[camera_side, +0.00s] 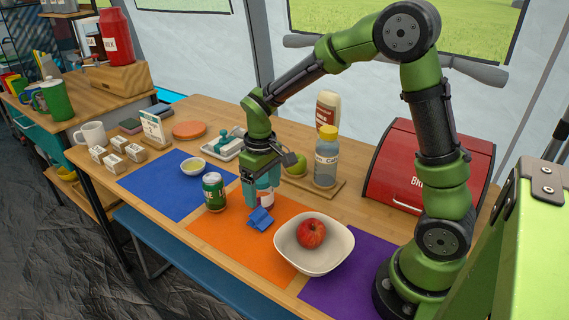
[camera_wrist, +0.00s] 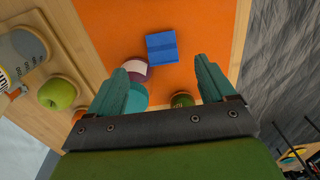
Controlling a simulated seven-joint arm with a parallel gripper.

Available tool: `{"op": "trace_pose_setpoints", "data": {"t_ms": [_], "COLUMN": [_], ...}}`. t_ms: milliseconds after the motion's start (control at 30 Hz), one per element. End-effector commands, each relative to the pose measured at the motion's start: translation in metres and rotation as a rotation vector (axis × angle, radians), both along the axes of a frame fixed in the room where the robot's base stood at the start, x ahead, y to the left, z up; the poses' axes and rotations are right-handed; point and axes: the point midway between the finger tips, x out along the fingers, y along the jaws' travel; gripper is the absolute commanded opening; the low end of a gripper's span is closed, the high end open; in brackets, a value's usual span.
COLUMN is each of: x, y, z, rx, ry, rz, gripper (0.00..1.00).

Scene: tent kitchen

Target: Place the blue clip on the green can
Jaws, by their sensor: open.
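The blue clip (camera_side: 260,219) lies on the orange mat (camera_side: 215,238), in front of my gripper. It also shows in the wrist view (camera_wrist: 161,46), beyond my fingertips. The green can (camera_side: 213,192) stands upright to the left, near the border of the blue and orange mats. In the wrist view only a dark green part of the can (camera_wrist: 182,100) shows between my fingers, partly hidden by my gripper. My gripper (camera_side: 259,190) points down above the orange mat, with teal fingers spread and no clip between them. It also shows in the wrist view (camera_wrist: 166,84).
A white and pink container (camera_side: 266,196) stands close behind my fingers. A white bowl with a red apple (camera_side: 311,233) stands right of the clip. A yellow-capped bottle (camera_side: 326,160) and a green apple (camera_side: 297,163) are behind. The blue mat (camera_side: 160,185) has free room.

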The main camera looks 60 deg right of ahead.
Motion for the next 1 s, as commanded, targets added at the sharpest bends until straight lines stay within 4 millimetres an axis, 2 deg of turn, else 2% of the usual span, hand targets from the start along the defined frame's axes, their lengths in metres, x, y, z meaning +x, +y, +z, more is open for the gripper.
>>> {"op": "trace_pose_setpoints", "data": {"t_ms": [33,133,433,700,1000], "x": [-0.002,-0.001,-0.001,0.0,0.0], "y": [0.0,0.0,0.001,0.002,0.002], "z": [-0.012,-0.028,-0.053,-0.091,-0.095], "rx": [0.001,0.001,0.001,0.001,0.001], "ry": [0.006,0.004,0.002,0.002,-0.001], "rz": [-0.001,-0.001,-0.001,-0.001,-0.002], "gripper": [0.83,0.83,0.83,0.83,0.83]}}
